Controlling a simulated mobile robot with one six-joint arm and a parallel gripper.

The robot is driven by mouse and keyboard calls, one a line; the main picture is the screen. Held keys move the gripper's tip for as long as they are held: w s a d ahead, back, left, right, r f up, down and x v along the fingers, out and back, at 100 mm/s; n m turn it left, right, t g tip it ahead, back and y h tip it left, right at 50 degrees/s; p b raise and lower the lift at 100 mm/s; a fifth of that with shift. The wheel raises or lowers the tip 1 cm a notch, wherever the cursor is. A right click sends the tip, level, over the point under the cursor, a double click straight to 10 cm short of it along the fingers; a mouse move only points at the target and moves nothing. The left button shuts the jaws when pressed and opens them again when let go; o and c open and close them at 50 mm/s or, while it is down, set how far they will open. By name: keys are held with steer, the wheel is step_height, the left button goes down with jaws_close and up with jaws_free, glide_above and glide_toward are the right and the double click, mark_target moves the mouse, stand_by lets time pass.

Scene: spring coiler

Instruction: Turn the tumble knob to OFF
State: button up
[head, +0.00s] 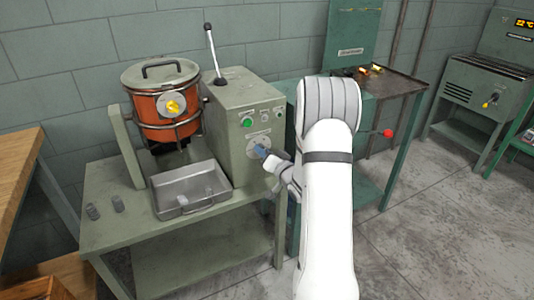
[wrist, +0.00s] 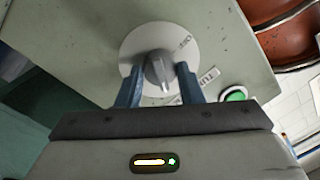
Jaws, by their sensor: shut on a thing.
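The tumble knob (wrist: 159,68) is a grey rotary knob on a round pale dial plate (wrist: 135,46), on the face of the grey-green control box (head: 237,155). A white mark on the knob points down in the wrist view, between the fingers. In the head view, my gripper (head: 264,153) reaches the dial from the right and hides much of it.
A green button (head: 247,122) sits above the dial, and a lever (head: 212,50) rises from the box top. An orange drum (head: 165,105) and a metal tray (head: 192,190) are to the left. A red ball-ended handle (head: 388,133) is at the right of my arm.

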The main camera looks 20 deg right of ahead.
steer(key=shift+f+n+b, duration=0.25)
steer(key=shift+n+b, duration=0.05)
steer(key=shift+a+n+g+h+b, duration=0.15)
steer(key=shift+n+h+b, duration=0.25)
steer(key=shift+n+b, duration=3.3)
steer(key=shift+a+n+g+h+b, duration=0.1)
steer(key=shift+n+h+b, duration=0.3)
steer(key=shift+n+b, duration=3.3)
steer(key=shift+a+n+g+h+b, duration=0.15)
steer(key=shift+n+h+b, duration=0.25)
steer(key=shift+n+b, duration=3.3)
steer(key=shift+d+m+b, duration=0.1)
steer(key=shift+m+b, duration=0.2)
steer(key=shift+b, duration=0.15)
steer(key=shift+r, duration=0.1)
steer(key=o, duration=1)
steer(key=shift+r, duration=0.1)
